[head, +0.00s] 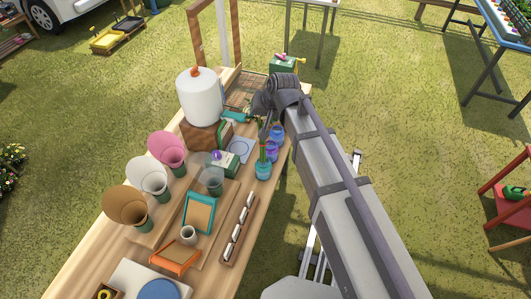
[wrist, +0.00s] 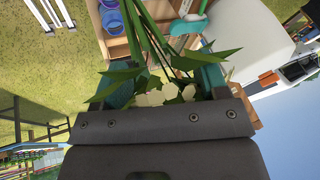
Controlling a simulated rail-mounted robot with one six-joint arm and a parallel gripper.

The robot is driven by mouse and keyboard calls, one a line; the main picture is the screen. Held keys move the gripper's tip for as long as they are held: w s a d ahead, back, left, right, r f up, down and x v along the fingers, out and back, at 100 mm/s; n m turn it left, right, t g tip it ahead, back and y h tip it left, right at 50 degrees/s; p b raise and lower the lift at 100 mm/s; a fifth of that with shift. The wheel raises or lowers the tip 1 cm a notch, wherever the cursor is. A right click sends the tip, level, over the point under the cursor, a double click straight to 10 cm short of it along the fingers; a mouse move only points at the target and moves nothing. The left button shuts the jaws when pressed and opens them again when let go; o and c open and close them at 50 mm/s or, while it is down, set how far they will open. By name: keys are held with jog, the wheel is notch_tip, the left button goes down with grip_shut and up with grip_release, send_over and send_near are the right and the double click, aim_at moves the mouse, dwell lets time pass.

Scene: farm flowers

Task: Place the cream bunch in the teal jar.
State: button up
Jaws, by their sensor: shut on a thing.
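My gripper (wrist: 165,82) is shut on the cream bunch (wrist: 165,95). In the wrist view its pale blooms sit close to the jaws, with green leaves to the sides and stems running up the picture. In the head view my gripper (head: 262,106) is beyond the jars, at the table's far right part, and my arm hides most of the bunch.
A purple jar (head: 271,151) and a blue jar (head: 277,133) stand just behind the teal one. A white roll (head: 200,97) stands to the left. Three paper cones (head: 167,148) line the left edge. A slotted wooden rack (head: 238,230) lies in front of the jars.

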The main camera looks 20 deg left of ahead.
jog(key=f+b, duration=0.3)
jog(key=f, duration=0.2)
jog(key=shift+w+f, duration=0.15)
jog(key=shift+w, duration=0.05)
notch_tip(320, 180, down, 3)
jog(key=b, duration=0.3)
jog(key=shift+f+b, duration=0.2)
jog(key=shift+b, duration=0.15)
jog(key=o, duration=1.3)
